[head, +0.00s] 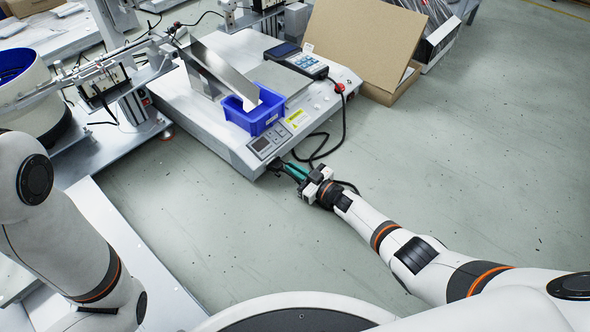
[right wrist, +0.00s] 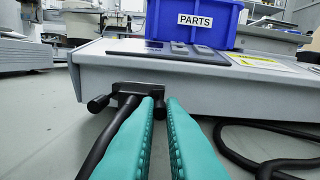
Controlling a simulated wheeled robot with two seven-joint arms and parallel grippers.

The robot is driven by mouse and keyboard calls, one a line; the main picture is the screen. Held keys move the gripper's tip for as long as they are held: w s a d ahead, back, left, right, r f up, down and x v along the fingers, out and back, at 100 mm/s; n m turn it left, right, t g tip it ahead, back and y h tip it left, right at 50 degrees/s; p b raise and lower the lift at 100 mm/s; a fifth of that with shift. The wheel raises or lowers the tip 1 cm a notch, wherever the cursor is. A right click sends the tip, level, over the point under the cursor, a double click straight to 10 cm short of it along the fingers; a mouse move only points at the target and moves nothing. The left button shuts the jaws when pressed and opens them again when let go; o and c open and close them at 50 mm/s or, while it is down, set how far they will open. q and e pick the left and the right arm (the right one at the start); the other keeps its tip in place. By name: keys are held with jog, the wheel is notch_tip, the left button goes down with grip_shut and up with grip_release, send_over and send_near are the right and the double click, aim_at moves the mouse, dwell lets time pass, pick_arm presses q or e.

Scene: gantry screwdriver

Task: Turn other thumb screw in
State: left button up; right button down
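A black cable connector (right wrist: 130,90) is plugged into the front side of the white control box (head: 225,155). Its left thumb screw (right wrist: 98,104) sticks out free. Its other, right thumb screw (right wrist: 160,109) sits between the green fingertips of my right gripper (right wrist: 160,103) and fills the narrow gap between them. In the head view my right gripper (head: 290,170) reaches the box's front edge, and the connector is too small to make out there. My left arm shows at the left, but its gripper is out of view.
A blue parts bin (head: 255,112) and a handheld device with a keypad (head: 297,60) are on the box. Black cables (right wrist: 265,160) hang and lie beside my right gripper. A cardboard box (head: 362,42) stands behind. The floor at right is clear.

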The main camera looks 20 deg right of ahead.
jog(key=shift+m, duration=2.1)
jog(key=c, duration=1.5)
grip_release()
jog(key=shift+s+d+p, duration=0.2)
jog(key=shift+s+p, duration=0.05)
jog(key=shift+p, duration=0.2)
jog(key=p+v, duration=0.5)
jog(key=v, duration=0.5)
jog(key=shift+s+d+r+p, duration=0.1)
jog(key=shift+s+d+p, duration=0.05)
jog(key=shift+s+p, duration=0.15)
jog(key=shift+s+d, duration=0.25)
jog(key=shift+s, duration=0.1)
